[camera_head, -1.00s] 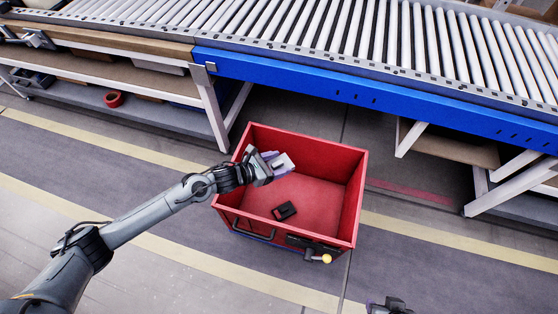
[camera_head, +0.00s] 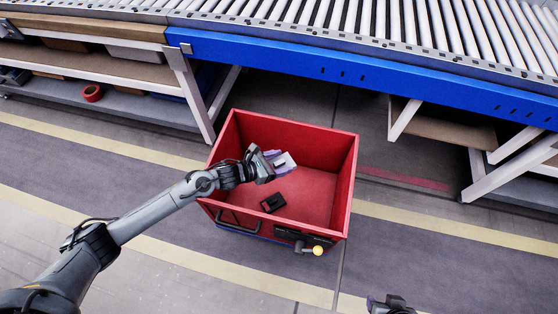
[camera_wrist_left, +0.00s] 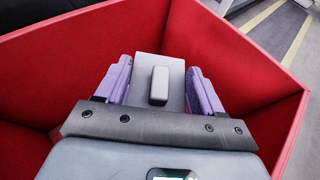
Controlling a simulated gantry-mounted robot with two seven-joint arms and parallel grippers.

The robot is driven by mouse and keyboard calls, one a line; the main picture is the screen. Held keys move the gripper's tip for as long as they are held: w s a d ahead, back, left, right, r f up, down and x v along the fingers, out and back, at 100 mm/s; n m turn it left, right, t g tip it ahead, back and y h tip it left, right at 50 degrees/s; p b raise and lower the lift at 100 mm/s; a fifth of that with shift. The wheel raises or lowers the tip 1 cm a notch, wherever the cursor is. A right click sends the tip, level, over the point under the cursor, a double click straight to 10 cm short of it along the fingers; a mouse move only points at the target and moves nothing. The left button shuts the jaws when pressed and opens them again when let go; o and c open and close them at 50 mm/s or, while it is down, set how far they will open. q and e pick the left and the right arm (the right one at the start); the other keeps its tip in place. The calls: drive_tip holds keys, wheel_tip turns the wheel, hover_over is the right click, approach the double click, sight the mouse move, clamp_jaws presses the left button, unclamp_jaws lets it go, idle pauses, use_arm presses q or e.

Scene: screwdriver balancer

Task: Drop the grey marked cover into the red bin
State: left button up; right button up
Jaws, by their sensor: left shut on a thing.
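The grey cover (camera_wrist_left: 172,76), a flat plate with a raised block on it, is held between the purple fingers of my left gripper (camera_wrist_left: 158,90). In the head view the cover (camera_head: 287,162) shows as a pale piece at the tip of my left gripper (camera_head: 277,161). The gripper is shut on it, above the open red bin (camera_head: 339,187). The bin's red walls (camera_wrist_left: 226,50) surround the cover in the left wrist view. A small dark object (camera_head: 273,202) lies on the bin floor. Only a tip of my right gripper (camera_head: 390,304) shows at the bottom edge.
A roller conveyor with a blue side rail (camera_head: 330,65) runs behind the bin. A shelf bench (camera_head: 110,75) stands at the back left with a red tape ring (camera_head: 93,93). White slanted legs (camera_head: 510,160) stand at the right. The floor in front is clear.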

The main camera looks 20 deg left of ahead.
use_arm(q)
drive_tip(key=shift+f+b, duration=0.3)
drive_tip(key=shift+f, duration=0.35)
drive_tip(key=o, duration=1.1)
drive_tip(key=shift+a, duration=0.1)
drive_tip(key=shift+s+a+r+p, duration=0.15)
drive_tip(key=shift+s+r+p, duration=0.05)
drive_tip(key=shift+p, duration=0.15)
drive_tip(key=p+v, duration=0.4)
drive_tip(key=v, duration=0.6)
drive_tip(key=shift+p, duration=0.3)
drive_tip(key=shift+s, duration=0.1)
